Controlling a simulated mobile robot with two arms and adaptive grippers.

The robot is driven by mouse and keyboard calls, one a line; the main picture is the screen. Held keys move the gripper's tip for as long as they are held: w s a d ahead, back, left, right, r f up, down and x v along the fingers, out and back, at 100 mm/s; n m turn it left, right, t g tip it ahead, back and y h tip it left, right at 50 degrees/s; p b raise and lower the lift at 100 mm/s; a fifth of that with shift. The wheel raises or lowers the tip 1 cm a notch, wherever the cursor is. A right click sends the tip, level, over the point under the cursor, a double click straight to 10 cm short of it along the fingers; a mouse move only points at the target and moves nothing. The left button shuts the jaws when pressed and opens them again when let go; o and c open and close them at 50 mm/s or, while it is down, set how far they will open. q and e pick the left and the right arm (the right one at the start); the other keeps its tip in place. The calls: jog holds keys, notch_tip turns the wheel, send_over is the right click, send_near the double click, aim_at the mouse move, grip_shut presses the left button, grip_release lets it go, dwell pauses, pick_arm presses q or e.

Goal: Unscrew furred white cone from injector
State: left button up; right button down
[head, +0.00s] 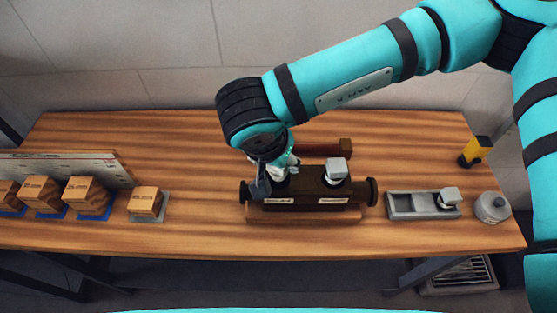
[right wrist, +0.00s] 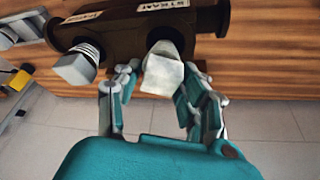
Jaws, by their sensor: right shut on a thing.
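The injector (head: 306,192) is a dark brown body with round end flanges on a wooden base at the middle of the bench. My right gripper (head: 278,172) is down at its left part. In the right wrist view the furred white cone (right wrist: 162,72) stands between the fingers of my right gripper (right wrist: 160,92), still against the injector body (right wrist: 130,25), and the fingers are shut on it. A second, greyer cone (head: 336,170) sits on the injector's right part; it also shows in the right wrist view (right wrist: 76,66). My left gripper is not in view.
A grey two-compartment tray (head: 400,206) is right of the injector, with a light grey cone (head: 449,196) in its right compartment. A grey round canister (head: 492,207) and a yellow-and-black object (head: 475,151) are further right. Several boxes (head: 84,195) stand left. Bench between is clear.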

jog(key=shift+r+p, duration=0.8)
jog(key=shift+r, duration=1.5)
